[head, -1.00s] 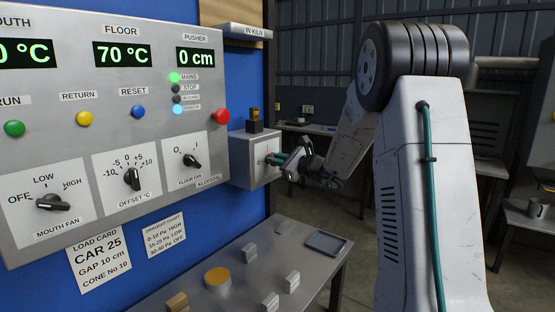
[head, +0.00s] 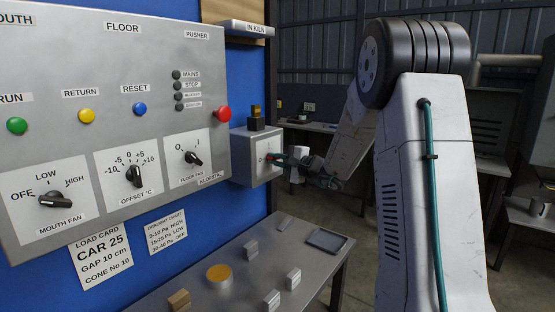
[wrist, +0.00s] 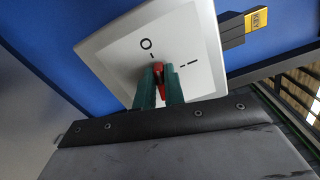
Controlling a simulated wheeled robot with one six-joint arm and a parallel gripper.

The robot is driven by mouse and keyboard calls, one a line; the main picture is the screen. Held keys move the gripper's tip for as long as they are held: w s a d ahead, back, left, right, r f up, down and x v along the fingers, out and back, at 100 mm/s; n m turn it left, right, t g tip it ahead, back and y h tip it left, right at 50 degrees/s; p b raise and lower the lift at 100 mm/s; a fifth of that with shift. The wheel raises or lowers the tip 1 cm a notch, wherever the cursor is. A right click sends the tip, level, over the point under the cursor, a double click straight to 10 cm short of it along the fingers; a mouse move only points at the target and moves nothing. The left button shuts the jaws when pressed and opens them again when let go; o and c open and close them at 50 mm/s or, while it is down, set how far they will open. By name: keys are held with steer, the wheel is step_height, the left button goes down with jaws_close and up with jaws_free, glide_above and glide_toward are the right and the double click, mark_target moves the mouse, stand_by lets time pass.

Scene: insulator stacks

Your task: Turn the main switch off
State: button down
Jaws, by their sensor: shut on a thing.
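The main switch is a grey box (head: 257,157) on the side of the blue panel, right of the large control panel. In the wrist view its white face (wrist: 190,45) has an O mark at upper left and an I mark at right. My gripper (wrist: 159,80) has its green fingers shut on the red switch handle (wrist: 158,68). The handle's tip points toward the O mark, though the fingers hide much of it. In the head view my gripper (head: 272,158) meets the box's face.
A steel table (head: 330,262) below holds several small blocks and a tray. A red button (head: 222,114) is close to the box.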

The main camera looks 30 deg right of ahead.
steer(key=shift+w+r+n, duration=0.1)
steer(key=shift+w+n, duration=0.05)
steer(key=shift+n, duration=1.05)
steer(key=c, duration=1.5)
jaws_free()
steer(key=shift+a, duration=0.1)
steer(key=shift+f, duration=0.3)
steer(key=v, duration=0.7)
steer(key=shift+s+d, duration=0.2)
steer(key=shift+s, duration=0.1)
